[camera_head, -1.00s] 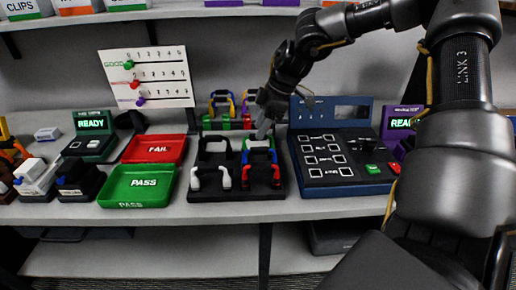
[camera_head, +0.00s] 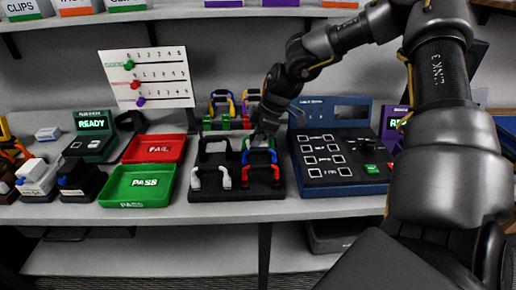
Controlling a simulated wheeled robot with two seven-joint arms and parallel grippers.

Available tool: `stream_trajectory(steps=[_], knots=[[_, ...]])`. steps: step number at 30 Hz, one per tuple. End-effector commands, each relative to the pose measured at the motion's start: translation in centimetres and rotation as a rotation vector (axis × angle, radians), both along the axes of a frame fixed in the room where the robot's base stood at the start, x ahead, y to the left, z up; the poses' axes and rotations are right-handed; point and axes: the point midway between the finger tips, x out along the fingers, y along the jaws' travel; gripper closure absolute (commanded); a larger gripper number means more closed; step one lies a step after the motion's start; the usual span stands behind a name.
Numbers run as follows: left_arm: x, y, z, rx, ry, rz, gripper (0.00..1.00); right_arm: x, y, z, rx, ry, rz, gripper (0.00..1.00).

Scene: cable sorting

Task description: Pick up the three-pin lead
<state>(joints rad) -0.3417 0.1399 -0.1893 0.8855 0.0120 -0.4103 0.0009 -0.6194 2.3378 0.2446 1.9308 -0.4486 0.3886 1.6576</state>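A black holder tray (camera_head: 235,191) carries several short cable leads: a black one (camera_head: 203,152), a white one (camera_head: 211,172), a red one (camera_head: 261,169), a blue one (camera_head: 260,153) and a green one (camera_head: 246,143) at the back. The pins are too small to tell which is the three-pin lead. My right gripper (camera_head: 258,138) points down at the back right of the tray, over the green lead, which it partly hides. Its fingertips are too small and dark to show a gap or a grip. My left gripper is not in view.
The red FAIL tray (camera_head: 178,158) and green PASS tray (camera_head: 120,197) lie empty to the left. A blue test box (camera_head: 341,187) stands close on the right. More leads (camera_head: 222,120) stand behind. A counting board (camera_head: 168,87) leans at the wall.

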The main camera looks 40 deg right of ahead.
Motion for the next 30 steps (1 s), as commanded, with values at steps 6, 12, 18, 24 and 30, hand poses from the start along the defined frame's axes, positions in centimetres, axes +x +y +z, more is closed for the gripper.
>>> stream_trajectory(steps=[6,12,18,24,30], knots=[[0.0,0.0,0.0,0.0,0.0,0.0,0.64,0.0,0.0,0.0,-0.001,-0.001,0.0,1.0],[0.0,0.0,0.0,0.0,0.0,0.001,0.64,0.1,0.0,0.3,-0.001,-0.002,0.0,1.0],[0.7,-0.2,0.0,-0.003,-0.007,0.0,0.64,0.1,0.0,3.4,-0.001,-0.006,0.0,1.0],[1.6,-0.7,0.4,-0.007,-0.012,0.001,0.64,0.1,0.0,7.3,-0.001,-0.006,0.001,1.0],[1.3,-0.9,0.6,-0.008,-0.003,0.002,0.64,0.1,0.0,9.6,-0.001,-0.002,0.0,1.0]])
